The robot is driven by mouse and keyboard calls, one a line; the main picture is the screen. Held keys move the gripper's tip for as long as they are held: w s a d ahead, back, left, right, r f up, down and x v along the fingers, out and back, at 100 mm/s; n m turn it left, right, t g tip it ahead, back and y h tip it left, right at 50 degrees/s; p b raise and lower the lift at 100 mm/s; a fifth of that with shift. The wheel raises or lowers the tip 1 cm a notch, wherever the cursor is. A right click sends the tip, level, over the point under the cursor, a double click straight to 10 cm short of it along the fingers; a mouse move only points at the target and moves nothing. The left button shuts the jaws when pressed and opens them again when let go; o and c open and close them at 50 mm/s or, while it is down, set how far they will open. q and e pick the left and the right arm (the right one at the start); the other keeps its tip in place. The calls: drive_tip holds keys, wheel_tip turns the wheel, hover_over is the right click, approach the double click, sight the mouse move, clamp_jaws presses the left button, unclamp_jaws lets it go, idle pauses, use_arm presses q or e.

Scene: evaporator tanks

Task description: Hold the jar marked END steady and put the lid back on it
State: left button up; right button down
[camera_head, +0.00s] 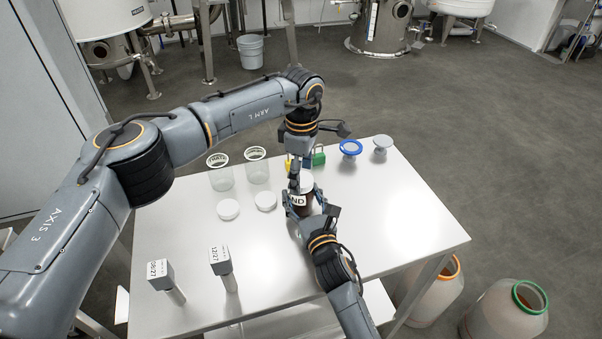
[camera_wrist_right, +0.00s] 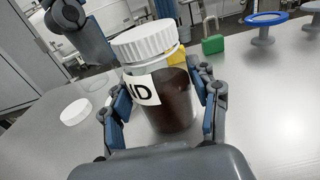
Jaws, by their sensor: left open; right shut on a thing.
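The jar marked END (camera_head: 298,203) is brown-filled and stands upright on the white table. Only part of its label shows in the right wrist view (camera_wrist_right: 143,90). A white ribbed lid (camera_wrist_right: 145,42) sits over the jar's mouth; I cannot tell whether it is screwed down. My right gripper (camera_wrist_right: 163,103) is shut on the jar, with blue-padded fingers on both sides of its body. My left gripper (camera_head: 294,180) is open, just above and beside the lid, partly in front of it. In the right wrist view a part of it shows at the upper left, close to the lid.
Two clear jars (camera_head: 221,178) and two loose white lids (camera_head: 228,209) lie left of my grippers. Two date-marked stamps (camera_head: 222,262) stand front left. The table's right part (camera_head: 410,215) is clear.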

use_arm(q)
wheel_tip(320, 180, up, 4)
drive_tip(key=shift+r, duration=0.2)
drive_tip(key=shift+c, duration=0.5)
drive_tip(key=n, duration=0.2)
drive_tip(key=r+n, duration=0.1)
drive_tip(key=n, duration=0.1)
drive_tip(key=shift+n, duration=0.4)
drive_tip(key=n, duration=0.3)
drive_tip(key=shift+r+n, duration=0.4)
drive_tip(key=n, duration=0.1)
drive_tip(key=r+n, duration=0.1)
drive_tip(key=n, duration=0.1)
drive_tip(key=shift+n, duration=0.3)
drive_tip(key=n, duration=0.4)
drive_tip(key=shift+r, duration=0.35)
drive_tip(key=shift+f, duration=0.1)
drive_tip(key=shift+f, duration=3.95)
